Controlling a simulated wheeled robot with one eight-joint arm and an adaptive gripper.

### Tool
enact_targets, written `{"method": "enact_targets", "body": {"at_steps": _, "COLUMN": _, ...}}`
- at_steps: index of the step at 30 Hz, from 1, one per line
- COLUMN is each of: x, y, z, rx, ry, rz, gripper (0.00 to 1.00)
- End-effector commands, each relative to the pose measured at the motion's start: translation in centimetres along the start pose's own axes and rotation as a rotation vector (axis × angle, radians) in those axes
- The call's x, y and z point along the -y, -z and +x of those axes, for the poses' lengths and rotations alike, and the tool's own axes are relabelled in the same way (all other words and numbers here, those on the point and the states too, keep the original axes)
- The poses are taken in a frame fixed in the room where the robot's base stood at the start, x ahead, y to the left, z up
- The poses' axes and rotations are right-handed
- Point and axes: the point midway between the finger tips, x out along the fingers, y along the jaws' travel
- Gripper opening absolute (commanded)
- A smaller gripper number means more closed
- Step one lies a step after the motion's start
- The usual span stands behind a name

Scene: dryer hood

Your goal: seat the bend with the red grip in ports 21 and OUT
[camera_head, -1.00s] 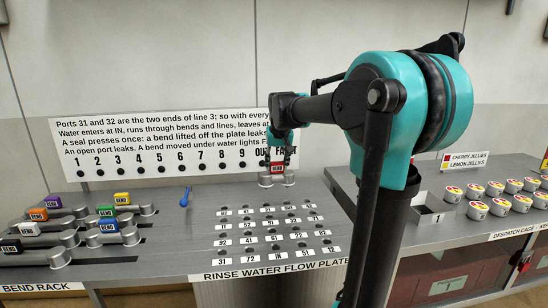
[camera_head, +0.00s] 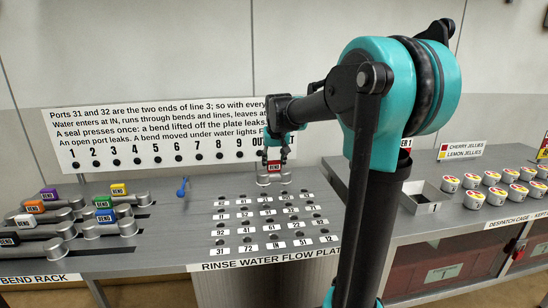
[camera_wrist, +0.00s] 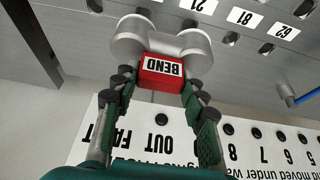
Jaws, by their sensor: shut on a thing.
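The bend with the red grip (camera_head: 275,166) is a grey U-shaped pipe with a red block marked BEND. My gripper (camera_head: 276,152) is shut on that red block, which also shows between the fingers in the wrist view (camera_wrist: 160,74). The bend is at the back of the rinse water flow plate (camera_head: 330,252), behind the visible port rows. In the wrist view, a port hole beside the label 21 (camera_wrist: 205,5) lies just right of the bend, outside it. I cannot tell whether the bend touches the plate. The OUT port is not readable on the plate.
A bend rack (camera_head: 40,279) at left holds several bends with coloured grips. A blue handle (camera_head: 182,187) stands left of the ports. A white sign board (camera_head: 160,130) rises behind the gripper. A small tray (camera_head: 425,197) and several jelly tubs (camera_head: 475,200) are at right.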

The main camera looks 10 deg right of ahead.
Motion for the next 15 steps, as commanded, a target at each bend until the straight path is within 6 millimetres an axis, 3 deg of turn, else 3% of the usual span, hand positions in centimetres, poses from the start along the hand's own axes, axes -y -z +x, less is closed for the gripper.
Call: {"method": "enact_targets", "body": {"at_steps": 15, "x": 0.0, "y": -0.7, "z": 1.7, "rx": 0.000, "ry": 0.000, "rz": 0.000, "gripper": 0.00}}
